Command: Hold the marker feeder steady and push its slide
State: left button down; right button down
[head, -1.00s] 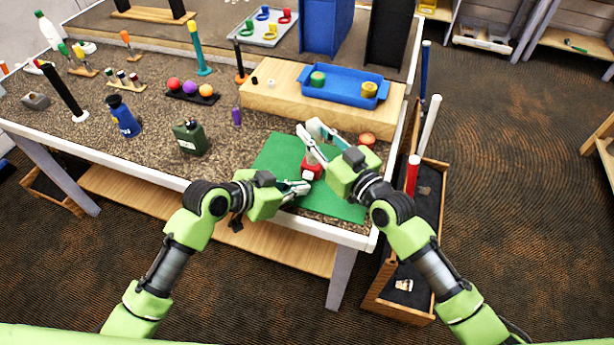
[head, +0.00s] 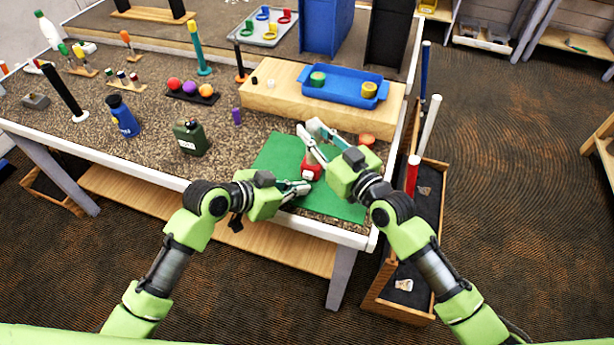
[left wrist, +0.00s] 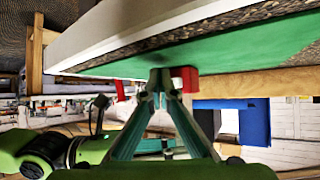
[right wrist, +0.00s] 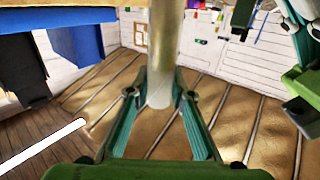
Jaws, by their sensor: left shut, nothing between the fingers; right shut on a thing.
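The marker feeder (head: 311,171) is a red body with a pale label, standing on the green mat (head: 342,203) near the table's front edge. My right gripper (head: 318,140) is above it, and in the right wrist view it is shut on the feeder's pale upright tube (right wrist: 161,50). My left gripper (head: 303,187) is shut and empty, low over the mat at the front of the red body. In the left wrist view its fingertips (left wrist: 160,78) are close beside a red block (left wrist: 186,78). I cannot tell whether they touch. The slide cannot be made out clearly.
A wooden block (head: 290,117) with a blue tray (head: 343,97) stands behind the mat. Upright rods (head: 431,122) rise past the table's right edge.

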pick_arm(q)
jog(key=shift+w, duration=0.15)
jog(key=shift+w+d, duration=0.15)
jog(key=shift+w, duration=0.1)
jog(key=shift+w+d, duration=0.25)
jog(key=shift+w, duration=0.6)
dwell(1.1)
jog(key=shift+s, duration=0.1)
jog(key=shift+s+a, duration=0.2)
jog(key=shift+s, duration=0.4)
jog(key=shift+s+a, duration=0.2)
jog(key=shift+s, duration=0.35)
jog(key=shift+s+a, duration=0.25)
jog(key=shift+s, duration=0.55)
jog(key=shift+s+a, duration=0.3)
jog(key=shift+s, duration=0.5)
jog(key=shift+s+a, duration=0.25)
jog(key=shift+s, duration=0.55)
pick_arm(e)
jog(key=c, duration=1.7)
grip_release()
